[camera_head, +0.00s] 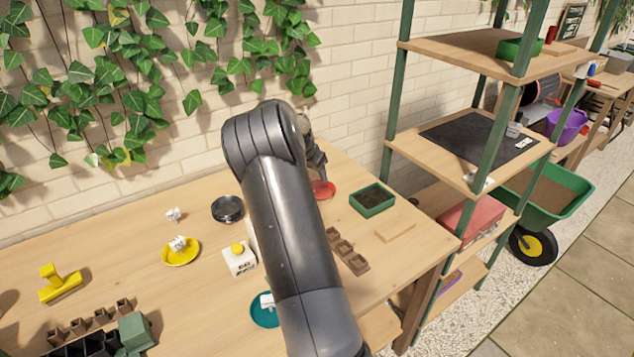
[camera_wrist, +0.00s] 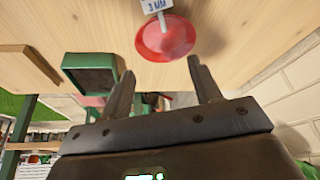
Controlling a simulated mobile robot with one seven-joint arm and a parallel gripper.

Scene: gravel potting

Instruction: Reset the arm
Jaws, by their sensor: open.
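My gripper (camera_head: 317,165) is partly hidden behind my own dark grey arm in the head view, above the back of the wooden workbench (camera_head: 215,305). In the wrist view my gripper (camera_wrist: 163,88) is open, its two dark fingers apart with nothing between them. A red saucer (camera_head: 322,191) is on the bench just below the gripper. In the wrist view the red saucer (camera_wrist: 170,44) lies beyond the fingertips, with a white tag marked "3 MM" (camera_wrist: 157,5) at it. I cannot tell from these views how high the gripper is above the bench.
Right of the gripper are a green tray (camera_head: 372,211) and a flat wooden board (camera_head: 396,231). A green-posted shelf (camera_head: 460,145) rises at right; a brick wall (camera_head: 345,60) stands behind.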

